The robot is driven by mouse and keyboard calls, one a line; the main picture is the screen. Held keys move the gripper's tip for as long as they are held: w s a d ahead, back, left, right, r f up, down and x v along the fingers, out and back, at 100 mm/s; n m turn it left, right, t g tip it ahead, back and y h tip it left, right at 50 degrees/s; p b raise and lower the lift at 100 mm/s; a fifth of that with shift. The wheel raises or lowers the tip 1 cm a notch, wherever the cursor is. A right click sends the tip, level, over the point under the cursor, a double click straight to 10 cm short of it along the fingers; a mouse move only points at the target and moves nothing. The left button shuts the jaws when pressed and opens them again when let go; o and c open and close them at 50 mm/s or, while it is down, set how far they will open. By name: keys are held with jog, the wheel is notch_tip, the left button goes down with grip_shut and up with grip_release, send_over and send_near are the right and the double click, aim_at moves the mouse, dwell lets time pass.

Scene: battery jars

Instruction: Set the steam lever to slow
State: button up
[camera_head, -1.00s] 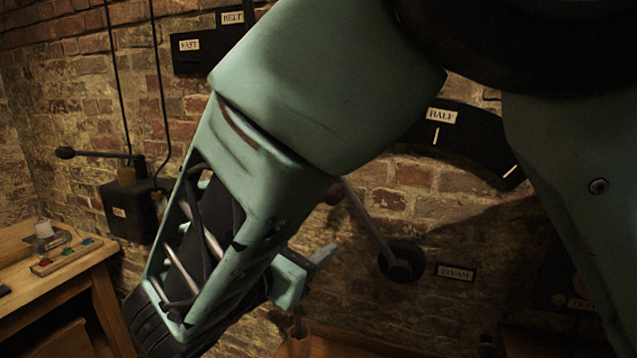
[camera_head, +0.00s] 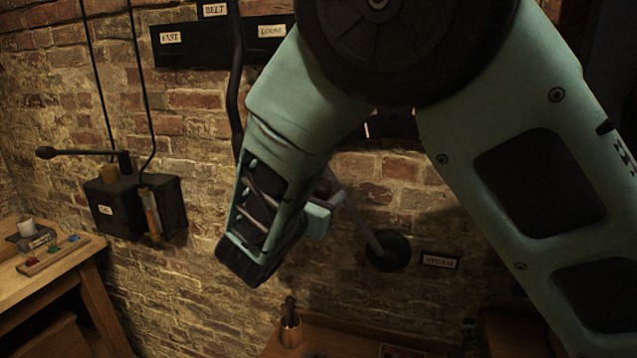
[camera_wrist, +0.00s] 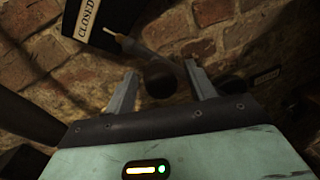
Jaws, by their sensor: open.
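The steam lever is a thin grey rod (camera_head: 362,222) slanting up and left from a round dark hub (camera_head: 388,250) on the brick wall, beside the STEAM plate (camera_head: 440,260). In the wrist view, the rod (camera_wrist: 158,58) points toward the CLOSED label (camera_wrist: 88,18), and a dark round knob (camera_wrist: 160,82) shows between my fingers. My gripper (camera_wrist: 160,70) is open, with a finger on each side of the knob and visible gaps. In the head view, my arm hides most of the lever's outer end and the dial; no slow label is visible.
A dark box (camera_head: 135,207) with a horizontal lever (camera_head: 85,153) is on the wall at left. A wooden table (camera_head: 50,275) stands at far left. The BELT panel (camera_head: 200,48) is above.

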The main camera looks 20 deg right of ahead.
jog(key=shift+x, duration=1.3)
